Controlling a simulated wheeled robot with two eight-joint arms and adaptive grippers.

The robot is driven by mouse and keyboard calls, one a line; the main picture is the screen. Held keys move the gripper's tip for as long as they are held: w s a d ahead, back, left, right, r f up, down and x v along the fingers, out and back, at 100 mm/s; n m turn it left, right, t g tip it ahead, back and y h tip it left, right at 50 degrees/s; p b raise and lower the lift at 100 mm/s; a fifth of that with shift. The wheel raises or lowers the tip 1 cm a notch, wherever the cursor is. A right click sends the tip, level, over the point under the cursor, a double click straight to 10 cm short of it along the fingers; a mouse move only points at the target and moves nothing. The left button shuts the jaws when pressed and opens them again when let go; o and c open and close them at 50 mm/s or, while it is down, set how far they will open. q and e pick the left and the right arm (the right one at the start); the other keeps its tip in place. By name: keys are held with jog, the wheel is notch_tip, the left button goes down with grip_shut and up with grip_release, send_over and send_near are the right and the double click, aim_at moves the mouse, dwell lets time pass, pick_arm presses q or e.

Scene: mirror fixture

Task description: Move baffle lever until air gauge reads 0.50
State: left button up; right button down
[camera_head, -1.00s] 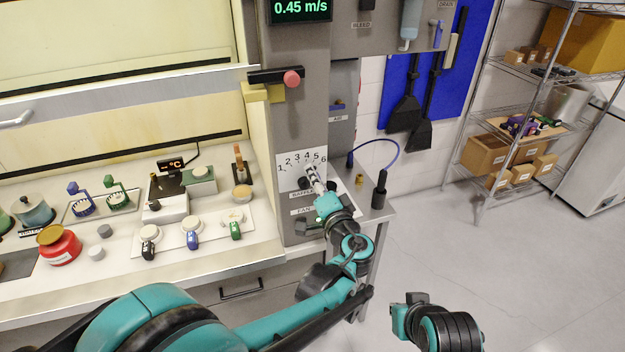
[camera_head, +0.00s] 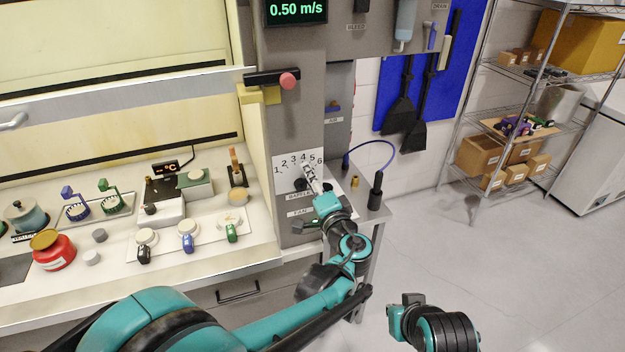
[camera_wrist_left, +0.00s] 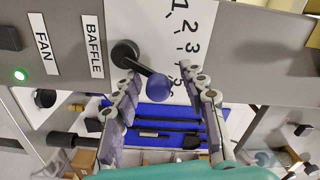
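The air gauge (camera_head: 297,11) at the top of the grey column reads 0.50 m/s in green. The baffle lever shows in the left wrist view as a black pivot and arm with a blue-purple knob (camera_wrist_left: 158,88), beside the BAFFLE label and a white 1-to-6 scale (camera_wrist_left: 190,40). My left gripper (camera_head: 308,170) is at this scale. In the wrist view its fingers (camera_wrist_left: 164,76) are apart, one on each side of the knob, with visible gaps; contact cannot be told. In the head view the gripper hides most of the lever.
The FAN label (camera_wrist_left: 43,45) and a lit green light (camera_wrist_left: 20,74) are near the lever. A red button (camera_head: 288,81) sticks out above. A black post with a blue cable (camera_head: 376,190) stands right of the gripper. The bench at left holds several instruments.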

pick_arm(q)
jog(key=shift+s+d+f, duration=0.1)
jog(key=shift+s+d, duration=0.05)
jog(key=v, duration=0.7)
jog(key=shift+s, duration=0.1)
dwell(0.3)
jog(key=s+a+f+n+g+b, duration=0.1)
jog(key=s+a+f+n+g, duration=0.2)
jog(key=a, duration=0.6)
jog(key=s+a+f+n+g+b, duration=0.1)
jog(key=s+a+f+n+g, duration=0.25)
jog(key=a, duration=0.55)
jog(key=s+a+f+n+g+h, duration=0.1)
jog(key=s+f+n+h, duration=0.1)
jog(key=s+f, duration=0.3)
jog(key=s+a+f+n+g+h+b, duration=0.1)
jog(key=s+f+n+g+h, duration=0.1)
jog(key=s, duration=0.7)
jog(key=shift+s+a+f+h, duration=0.25)
jog(key=shift+a+f+h, duration=0.15)
jog(key=shift+f+h, duration=0.75)
